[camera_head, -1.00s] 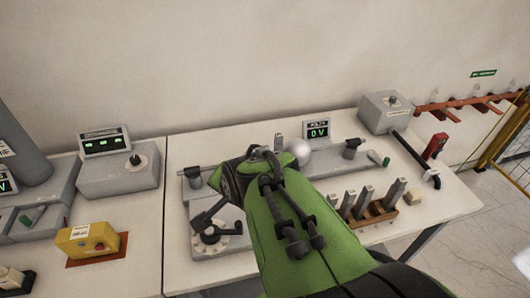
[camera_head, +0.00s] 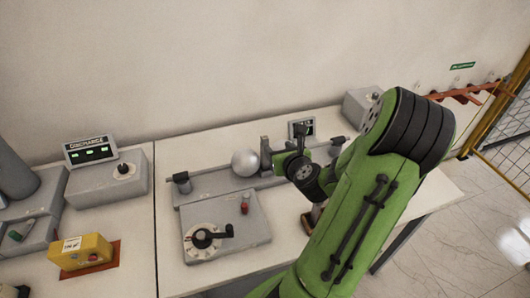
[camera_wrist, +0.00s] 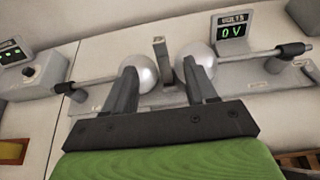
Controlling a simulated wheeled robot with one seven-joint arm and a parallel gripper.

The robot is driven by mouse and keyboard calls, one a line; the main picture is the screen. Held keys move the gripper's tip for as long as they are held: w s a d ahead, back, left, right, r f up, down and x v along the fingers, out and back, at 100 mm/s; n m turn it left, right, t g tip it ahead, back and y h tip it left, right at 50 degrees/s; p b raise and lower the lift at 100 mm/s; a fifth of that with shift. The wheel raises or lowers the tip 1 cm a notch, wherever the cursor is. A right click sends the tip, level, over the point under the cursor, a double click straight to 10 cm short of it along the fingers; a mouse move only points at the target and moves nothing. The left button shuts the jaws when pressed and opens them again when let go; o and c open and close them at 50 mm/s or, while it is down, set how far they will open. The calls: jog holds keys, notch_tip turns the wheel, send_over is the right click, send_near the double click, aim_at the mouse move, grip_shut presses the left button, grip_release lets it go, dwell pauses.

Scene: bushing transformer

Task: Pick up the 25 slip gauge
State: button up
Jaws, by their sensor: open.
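A grey upright block (camera_wrist: 162,62), which looks like a slip gauge, stands between two silver spheres; its number is not readable. It also shows in the head view (camera_head: 265,153). The left sphere (camera_wrist: 140,73) and right sphere (camera_wrist: 203,60) are partly behind my fingers in the wrist view. My gripper (camera_wrist: 155,72) is open and empty, with the block showing between its fingertips. I cannot tell how far the tips are from it. In the head view my gripper (camera_head: 292,143) is beside the block.
A dial unit (camera_head: 226,240) stands in front of the sphere bench. A volts display (camera_wrist: 233,30) is behind the right sphere. A yellow box (camera_head: 80,252) and discharge panel (camera_head: 90,150) stand on the left table. My arm hides much of the right tabletop.

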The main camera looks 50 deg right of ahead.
aim_at(266, 142)
jog(key=p+x, duration=0.2)
jog(key=x, duration=0.2)
jog(key=p+x, duration=0.2)
jog(key=x, duration=0.2)
jog(key=f+p+x, duration=0.1)
jog(key=p+x, duration=0.1)
jog(key=x, duration=0.3)
jog(key=shift+a+f+p, duration=0.15)
jog(key=shift+a+p, duration=0.15)
jog(key=shift+p, duration=0.05)
jog(key=shift+w+d+f, duration=0.2)
jog(key=shift+w+f, duration=0.05)
jog(key=shift+s, duration=0.15)
jog(key=shift+c, duration=1)
grip_shut()
